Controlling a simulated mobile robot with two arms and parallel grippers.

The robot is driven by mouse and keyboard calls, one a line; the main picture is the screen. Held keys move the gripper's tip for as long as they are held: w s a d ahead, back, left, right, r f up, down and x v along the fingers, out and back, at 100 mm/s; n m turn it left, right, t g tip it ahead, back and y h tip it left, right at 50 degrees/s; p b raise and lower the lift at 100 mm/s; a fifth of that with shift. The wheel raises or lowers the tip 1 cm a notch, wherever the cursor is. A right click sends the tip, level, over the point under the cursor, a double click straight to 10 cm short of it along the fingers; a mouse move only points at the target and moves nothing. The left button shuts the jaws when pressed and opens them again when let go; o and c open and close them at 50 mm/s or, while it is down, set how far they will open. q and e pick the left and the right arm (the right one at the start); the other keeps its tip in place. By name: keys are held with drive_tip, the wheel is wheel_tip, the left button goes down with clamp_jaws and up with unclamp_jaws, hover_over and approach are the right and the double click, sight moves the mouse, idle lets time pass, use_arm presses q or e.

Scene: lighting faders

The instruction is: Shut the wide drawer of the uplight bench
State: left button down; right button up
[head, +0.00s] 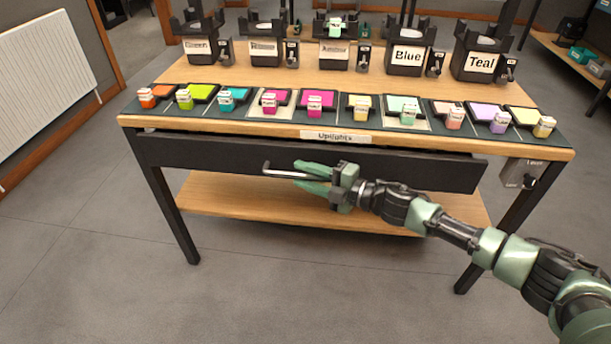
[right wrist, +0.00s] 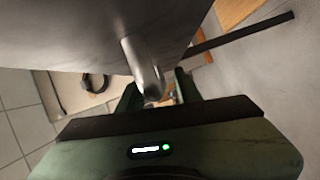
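The uplight bench (head: 330,137) has a wide black drawer (head: 220,155) under its top. The drawer front stands out a little, with a dark gap between it and the bench top, so it is partly open. A metal bar handle (head: 282,173) is on its front; it also shows in the right wrist view (right wrist: 143,68). My right gripper (head: 297,175) is at the handle, its green fingers apart above and below the bar. In the right wrist view the bar lies between the fingers, with a gap beside it. My left gripper is not in view.
Colored fader blocks (head: 315,104) line the front of the bench top, and labeled black holders (head: 405,58) stand behind. A wooden lower shelf (head: 230,197) lies under the drawer. A small labeled box (head: 522,173) hangs at the right. The floor in front is clear.

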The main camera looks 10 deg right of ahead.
clamp_jaws()
idle(1.4)
